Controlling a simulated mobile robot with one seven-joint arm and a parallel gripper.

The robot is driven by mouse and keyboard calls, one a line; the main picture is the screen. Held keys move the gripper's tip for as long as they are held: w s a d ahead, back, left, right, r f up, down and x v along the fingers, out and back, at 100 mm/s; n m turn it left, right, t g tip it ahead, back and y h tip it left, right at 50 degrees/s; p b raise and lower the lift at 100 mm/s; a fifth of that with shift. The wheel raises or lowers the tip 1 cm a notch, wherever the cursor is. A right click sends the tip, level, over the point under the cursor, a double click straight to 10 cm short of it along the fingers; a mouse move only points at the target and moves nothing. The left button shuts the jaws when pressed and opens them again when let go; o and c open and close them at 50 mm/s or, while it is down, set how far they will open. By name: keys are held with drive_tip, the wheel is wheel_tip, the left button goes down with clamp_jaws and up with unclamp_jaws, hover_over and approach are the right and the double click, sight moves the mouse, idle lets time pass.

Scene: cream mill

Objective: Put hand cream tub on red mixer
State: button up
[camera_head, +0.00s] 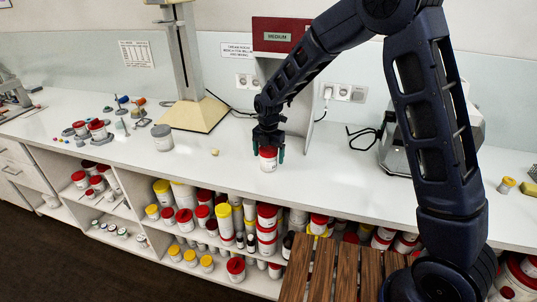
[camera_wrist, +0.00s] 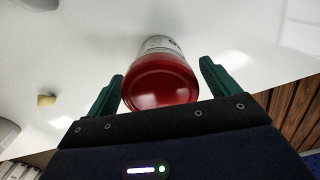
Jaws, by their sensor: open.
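A white tub with a red lid (camera_head: 268,160), which looks like the hand cream tub, stands upright on the white counter. My gripper (camera_head: 267,151) is above it with its fingers open on either side of the lid. In the wrist view the red lid (camera_wrist: 160,84) lies between the two green fingers of my gripper (camera_wrist: 163,70), with visible gaps on both sides. A dark red box-like machine head (camera_head: 281,35) with a small label stands at the back wall behind my arm; it may be the red mixer. My arm hides part of it.
A stand with a cream base (camera_head: 195,114) and a grey tub (camera_head: 162,138) are to the left. A small yellowish object (camera_head: 214,152) lies near my gripper. A pale machine (camera_head: 398,150) is at right. Shelves of tubs (camera_head: 266,232) lie below the counter's front edge.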

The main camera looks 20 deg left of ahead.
wheel_tip(320, 180, up, 12)
drive_tip(key=shift+r, duration=0.1)
idle(0.4)
drive_tip(key=w+d+r+m+t, duration=0.1)
drive_tip(key=d+r+m, duration=0.35)
drive_tip(key=d, duration=0.55)
drive_tip(key=d+r+m, duration=0.4)
drive_tip(key=d+m, duration=0.1)
drive_tip(key=d, duration=0.4)
drive_tip(key=w+d+r+m+t, duration=0.1)
drive_tip(key=d+r+m, duration=0.35)
drive_tip(key=d, duration=0.55)
drive_tip(key=s+d+m+t, duration=0.1)
drive_tip(key=s+d+m, duration=0.7)
drive_tip(key=d+m, duration=0.2)
drive_tip(key=s+d+m+t, duration=0.1)
drive_tip(key=s+d+m, duration=0.8)
drive_tip(key=d, duration=0.4)
drive_tip(key=shift+m+t, duration=0.3)
drive_tip(key=shift+m, duration=0.1)
